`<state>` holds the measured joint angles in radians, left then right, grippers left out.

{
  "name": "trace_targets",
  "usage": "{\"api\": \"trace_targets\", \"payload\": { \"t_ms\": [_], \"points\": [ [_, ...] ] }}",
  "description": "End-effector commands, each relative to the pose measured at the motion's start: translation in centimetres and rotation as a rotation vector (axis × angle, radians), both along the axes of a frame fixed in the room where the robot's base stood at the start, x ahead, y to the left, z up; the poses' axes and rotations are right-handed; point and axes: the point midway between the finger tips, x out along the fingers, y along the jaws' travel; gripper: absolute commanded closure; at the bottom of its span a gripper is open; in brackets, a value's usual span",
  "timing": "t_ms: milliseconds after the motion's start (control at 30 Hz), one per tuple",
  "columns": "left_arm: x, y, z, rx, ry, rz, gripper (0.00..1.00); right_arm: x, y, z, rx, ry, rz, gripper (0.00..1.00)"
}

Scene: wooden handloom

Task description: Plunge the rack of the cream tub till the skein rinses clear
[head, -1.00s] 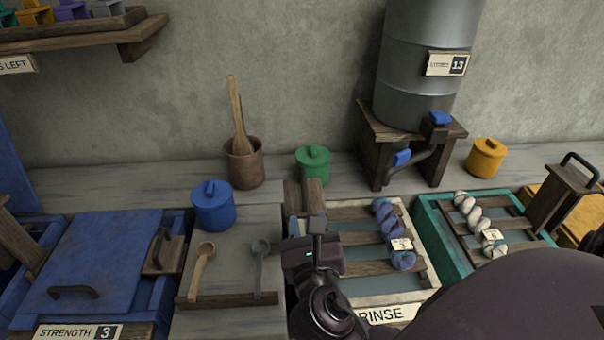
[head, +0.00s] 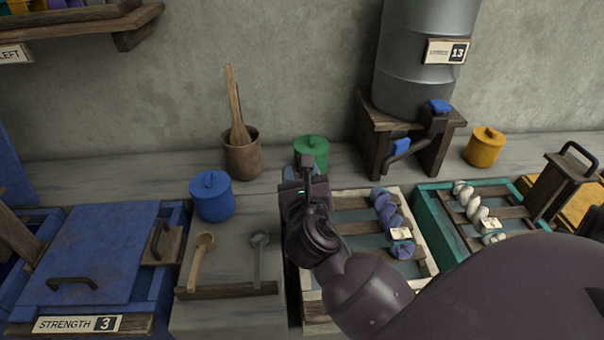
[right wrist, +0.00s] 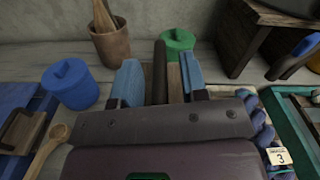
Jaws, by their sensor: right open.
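The cream tub (head: 428,232) stands at the centre right, with a slatted wooden rack (head: 352,215) across it. A blue-purple skein (head: 384,208) with a small tag lies on the rack's right part. My right gripper (head: 303,172) is over the tub's left end and hides the handle there in the head view. In the right wrist view its blue fingers (right wrist: 160,82) are open, with a dark upright handle (right wrist: 160,65) between them. I cannot tell whether they touch it. The skein (right wrist: 262,128) shows at the right there. My left gripper is not in view.
A teal tub (head: 428,212) with a white skein stands right of the cream tub. A blue pot (head: 211,197), green pot (head: 312,150) and spoon crock (head: 242,155) are left and behind. A grey barrel (head: 420,60) on a stand is behind. My arm covers the front right.

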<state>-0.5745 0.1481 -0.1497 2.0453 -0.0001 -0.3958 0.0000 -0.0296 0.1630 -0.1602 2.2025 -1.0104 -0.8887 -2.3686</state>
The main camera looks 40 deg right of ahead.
Motion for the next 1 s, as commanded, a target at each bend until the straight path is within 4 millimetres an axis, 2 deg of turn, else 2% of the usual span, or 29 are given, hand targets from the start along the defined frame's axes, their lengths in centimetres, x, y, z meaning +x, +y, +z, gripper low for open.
{"api": "trace_targets", "payload": {
  "t_ms": [200, 467, 767, 867, 1000],
  "points": [
    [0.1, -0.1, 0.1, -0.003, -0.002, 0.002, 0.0, 0.0, 0.0, 0.0, 0.0, 0.0, 0.0, 0.6],
    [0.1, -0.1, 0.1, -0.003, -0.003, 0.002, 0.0, 0.0, 0.0, 0.0, 0.0, 0.0, 0.0, 1.0],
    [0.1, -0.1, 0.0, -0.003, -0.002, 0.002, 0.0, 0.0, -0.1, -0.2, -0.001, 0.002, -0.001, 1.0],
    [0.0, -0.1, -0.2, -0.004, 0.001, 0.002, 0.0, -0.1, -0.1, -0.9, -0.001, 0.004, -0.002, 1.0],
    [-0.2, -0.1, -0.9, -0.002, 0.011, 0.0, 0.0, -0.1, -0.1, -3.0, -0.004, 0.011, -0.001, 1.0]
  ]
}}
